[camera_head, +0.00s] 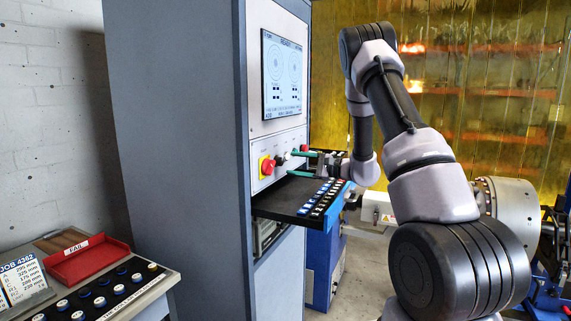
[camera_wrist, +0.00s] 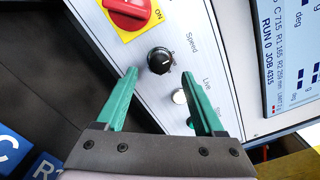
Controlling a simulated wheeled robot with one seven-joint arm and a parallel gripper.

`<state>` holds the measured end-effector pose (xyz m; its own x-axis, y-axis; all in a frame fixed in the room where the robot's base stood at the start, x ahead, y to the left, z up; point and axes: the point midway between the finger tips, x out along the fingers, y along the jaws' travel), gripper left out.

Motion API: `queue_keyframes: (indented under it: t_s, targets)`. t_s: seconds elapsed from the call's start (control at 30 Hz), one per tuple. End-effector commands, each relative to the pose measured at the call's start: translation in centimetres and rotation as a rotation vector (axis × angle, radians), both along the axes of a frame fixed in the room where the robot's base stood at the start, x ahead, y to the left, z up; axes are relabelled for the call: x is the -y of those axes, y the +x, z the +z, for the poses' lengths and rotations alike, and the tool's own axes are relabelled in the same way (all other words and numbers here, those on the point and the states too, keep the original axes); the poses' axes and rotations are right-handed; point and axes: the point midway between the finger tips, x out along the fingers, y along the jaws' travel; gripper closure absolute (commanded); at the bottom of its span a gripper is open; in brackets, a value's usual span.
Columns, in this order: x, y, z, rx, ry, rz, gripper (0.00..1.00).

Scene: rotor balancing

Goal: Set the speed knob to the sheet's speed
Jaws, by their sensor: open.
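The speed knob (camera_wrist: 160,60) is a round black knob on the pale control panel, beside the printed word Speed. In the head view the knob (camera_head: 280,160) is small, and its setting cannot be read. My gripper (camera_wrist: 159,74) is open and empty, with green fingers pointing at the panel. In the wrist view the knob appears just beyond and between the fingertips; I cannot tell whether they touch it. The gripper (camera_head: 299,163) also shows in the head view, in front of the panel. The job sheet (camera_head: 20,281) stands at lower left, headed JOB 4362; its speed line is not legible.
A red switch on yellow (camera_wrist: 130,12) is beside the knob, and a pale Live button (camera_wrist: 180,96) is on its other side. The screen (camera_head: 282,73) is above. A black shelf (camera_head: 280,196) with lettered pieces juts out below. A red FAIL tray (camera_head: 88,264) stands at lower left.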

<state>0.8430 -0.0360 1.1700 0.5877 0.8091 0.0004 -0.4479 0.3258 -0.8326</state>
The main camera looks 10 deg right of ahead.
Motion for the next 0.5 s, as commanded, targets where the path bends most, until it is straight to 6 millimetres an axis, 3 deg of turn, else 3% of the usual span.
queue_keyframes:
  t_s: [0.2, 0.5]
  targets:
    - [-2.7, 1.9, 0.0, 0.001, -0.001, 0.001, 0.30]
    - [-3.5, 2.5, 0.0, 0.000, 0.000, 0.000, 0.30]
